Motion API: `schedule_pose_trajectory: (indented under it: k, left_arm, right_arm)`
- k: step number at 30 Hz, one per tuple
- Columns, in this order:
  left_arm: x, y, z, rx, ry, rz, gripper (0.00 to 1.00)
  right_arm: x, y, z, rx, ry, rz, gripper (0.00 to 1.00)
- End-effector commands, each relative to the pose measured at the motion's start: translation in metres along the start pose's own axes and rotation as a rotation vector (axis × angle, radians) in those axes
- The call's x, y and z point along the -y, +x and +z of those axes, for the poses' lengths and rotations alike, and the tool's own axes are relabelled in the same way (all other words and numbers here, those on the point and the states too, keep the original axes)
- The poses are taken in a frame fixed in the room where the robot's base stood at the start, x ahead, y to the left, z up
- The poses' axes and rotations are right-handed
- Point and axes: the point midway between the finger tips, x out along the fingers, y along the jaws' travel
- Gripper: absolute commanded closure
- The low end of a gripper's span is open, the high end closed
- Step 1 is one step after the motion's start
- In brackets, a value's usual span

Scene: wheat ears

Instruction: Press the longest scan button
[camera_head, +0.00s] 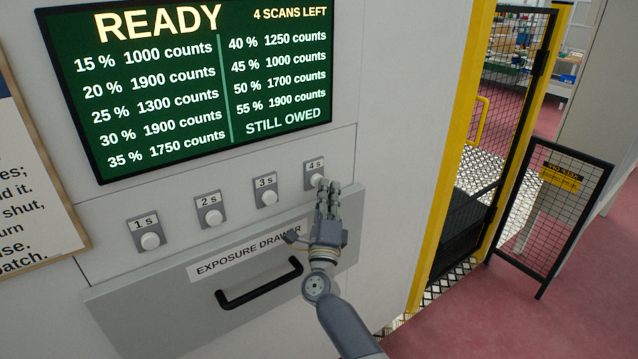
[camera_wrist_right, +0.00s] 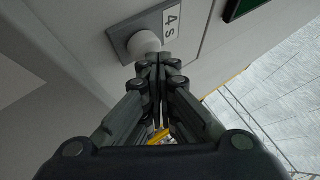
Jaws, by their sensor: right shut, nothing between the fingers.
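Four scan buttons, white and round on grey plates, run in a rising row on the panel: the 1 s button (camera_head: 150,241), the 2 s button (camera_head: 214,217), the 3 s button (camera_head: 269,197) and the 4 s button (camera_head: 317,179). My right gripper (camera_head: 328,184) is shut and empty, with its fingertips at the 4 s button and covering part of it. In the right wrist view the shut fingertips (camera_wrist_right: 155,60) are right at the 4 s button (camera_wrist_right: 144,44); I cannot tell whether they touch or press it. My left gripper is not in view.
A green screen (camera_head: 200,80) above reads READY and 4 SCANS LEFT. The exposure drawer (camera_head: 150,300), with a black handle (camera_head: 258,284), is below the buttons. A yellow-framed mesh gate (camera_head: 490,130) and a barrier (camera_head: 552,205) stand right, above red floor.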

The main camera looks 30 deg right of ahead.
Motion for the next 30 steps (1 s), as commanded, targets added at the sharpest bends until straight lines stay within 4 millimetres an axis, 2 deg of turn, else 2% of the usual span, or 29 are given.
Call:
schedule_pose_trajectory:
  k: [30]
  left_arm:
    - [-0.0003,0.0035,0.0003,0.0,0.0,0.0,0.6]
  right_arm:
    - [-0.0024,0.0049,0.0038,0.001,0.001,-0.001,1.0]
